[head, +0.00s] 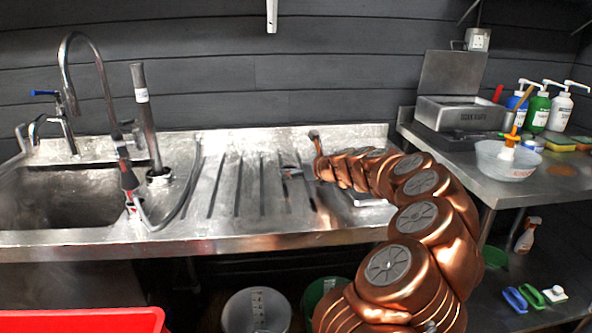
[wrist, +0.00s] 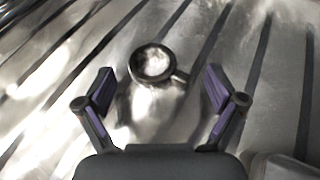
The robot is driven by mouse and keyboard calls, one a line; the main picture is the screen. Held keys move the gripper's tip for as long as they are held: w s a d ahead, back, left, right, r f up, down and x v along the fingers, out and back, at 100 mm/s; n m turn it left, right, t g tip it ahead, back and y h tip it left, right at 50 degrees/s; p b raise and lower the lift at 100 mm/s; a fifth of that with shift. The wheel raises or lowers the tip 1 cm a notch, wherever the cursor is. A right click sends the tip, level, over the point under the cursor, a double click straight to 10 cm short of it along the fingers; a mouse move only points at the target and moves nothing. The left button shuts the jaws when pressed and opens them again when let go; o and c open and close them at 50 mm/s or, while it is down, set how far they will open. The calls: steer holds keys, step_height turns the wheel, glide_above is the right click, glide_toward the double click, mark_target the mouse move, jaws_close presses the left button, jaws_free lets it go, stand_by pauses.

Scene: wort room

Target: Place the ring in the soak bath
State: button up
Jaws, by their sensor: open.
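The ring (wrist: 137,72), a small dark metal ring with a short stub at its lower right, lies on the ribbed steel draining board in the wrist view. It sits ahead of my gripper (wrist: 159,90), between the lines of its two fingers, which are spread and hold nothing. In the head view my gripper (head: 293,173) is low over the draining board; I cannot make out the ring there.
The draining board (head: 225,180) is clear left of my gripper. A sink (head: 60,200) with taps and a hose is at the left. A clear bowl (head: 507,160) stands in front of the box, with pump bottles (head: 538,110) to its right. A red bin (head: 85,320) is at lower left.

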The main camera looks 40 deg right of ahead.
steer(key=p+v, duration=0.1)
steer(key=v, duration=1)
